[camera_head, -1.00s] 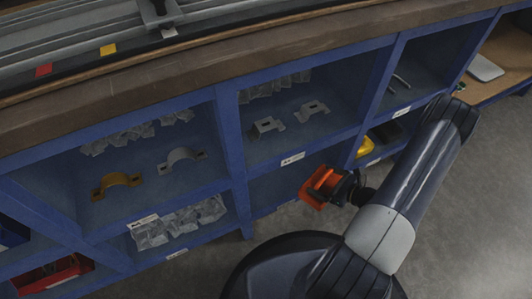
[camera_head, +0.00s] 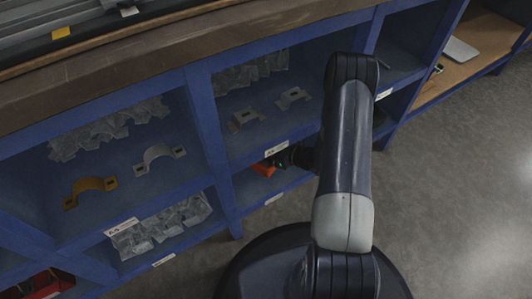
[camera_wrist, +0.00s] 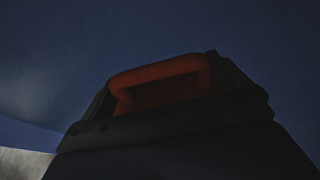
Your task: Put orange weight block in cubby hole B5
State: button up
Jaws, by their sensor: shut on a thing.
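The orange weight block (camera_head: 264,169) is inside the lower middle cubby (camera_head: 242,187), under the upper shelf edge. My gripper (camera_head: 281,161) is shut on it and reaches into that cubby from the right. In the wrist view, the block's orange handle (camera_wrist: 160,75) stands between the dark jaws (camera_wrist: 170,108), with a dark blue cubby surface behind. Most of the block is hidden by the shelf edge and my gripper. I cannot tell whether it touches the cubby floor. The label (camera_head: 273,199) below this cubby is too small to read.
The upper shelf edge (camera_head: 300,134) lies close above my gripper. A blue divider (camera_head: 208,140) stands on the left, beside a cubby with bagged parts (camera_head: 160,229). Open floor (camera_head: 450,200) lies to the right.

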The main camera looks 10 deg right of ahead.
jog(key=shift+w+a+r, duration=0.1)
jog(key=shift+w+a, duration=0.2)
jog(key=shift+w, duration=0.1)
jog(key=shift+w+a+f+b, duration=0.1)
jog(key=shift+f+b, duration=0.55)
jog(key=shift+f, duration=0.25)
jog(key=shift+w+a+f+b, duration=0.1)
jog(key=shift+f+b, duration=0.5)
jog(key=shift+f, duration=0.25)
jog(key=shift+f, duration=0.1)
jog(key=o, duration=1.3)
jog(key=shift+c, duration=0.2)
jog(key=p+v, duration=0.4)
jog(key=v, duration=0.8)
jog(key=shift+s, duration=0.1)
